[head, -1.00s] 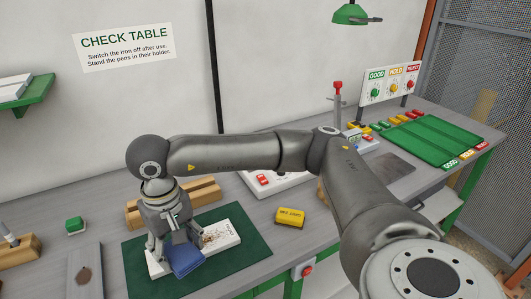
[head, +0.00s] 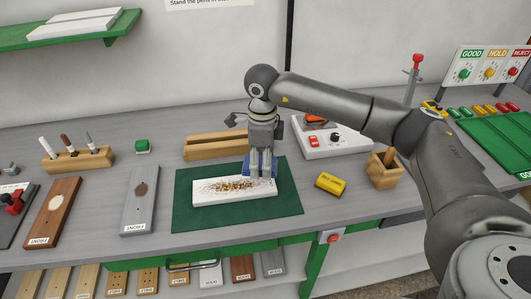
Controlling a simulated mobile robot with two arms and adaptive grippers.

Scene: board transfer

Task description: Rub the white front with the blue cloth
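The white front (head: 206,194) lies flat on the green mat (head: 186,211). Brown, speckled marks run along the middle of its face. My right gripper (head: 262,174) points down over the right part of the white front. Its fingers are close together on the blue cloth (head: 246,169), which shows as small blue patches beside and behind them. Most of the cloth is hidden by the fingers, and I cannot tell whether it touches the board. My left gripper is not in view.
A wooden rack (head: 215,148) stands behind the mat. A yellow block (head: 330,184) and a wooden pen cup (head: 384,172) are to the right. Grey (head: 139,203) and brown boards (head: 55,212) lie to the left, with a pen holder (head: 77,160) behind them.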

